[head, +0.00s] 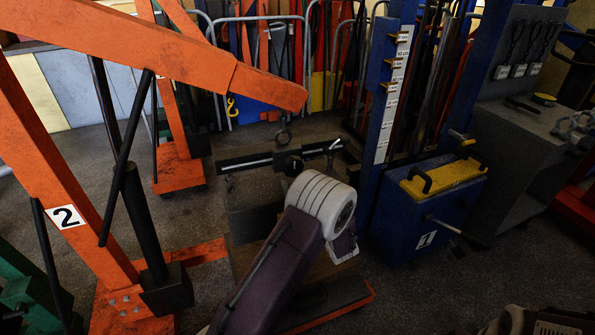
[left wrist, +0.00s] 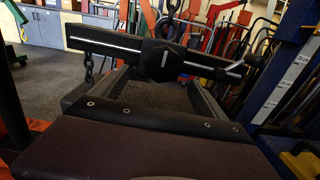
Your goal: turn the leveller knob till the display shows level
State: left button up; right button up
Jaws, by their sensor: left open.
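The leveller, a long black bar (head: 245,162) with a dark central housing (head: 290,163), hangs below the orange crane boom (head: 215,62). In the left wrist view the bar (left wrist: 110,42) slopes down to the right, and the central housing (left wrist: 166,61) carries a small pale mark; I cannot read a display. A knob-like end (left wrist: 236,71) shows at the bar's right. My left gripper (left wrist: 163,82) is open and empty in its wrist view, its dark fingers pointing toward the bar from below; contact is not visible. In the head view my arm hides it.
The orange crane post marked 2 (head: 66,217) stands on the left. A blue unit marked 1 (head: 430,215) with a yellow top is on the right. A chain (left wrist: 88,68) hangs at the bar's left end. Racks of tools stand behind. Floor shows between the units.

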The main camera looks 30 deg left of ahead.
aim_at(294, 170)
pick_arm(q)
jog(key=x, duration=0.9)
jog(key=shift+w+d, duration=0.1)
jog(key=shift+w, duration=0.1)
jog(key=c, duration=1.4)
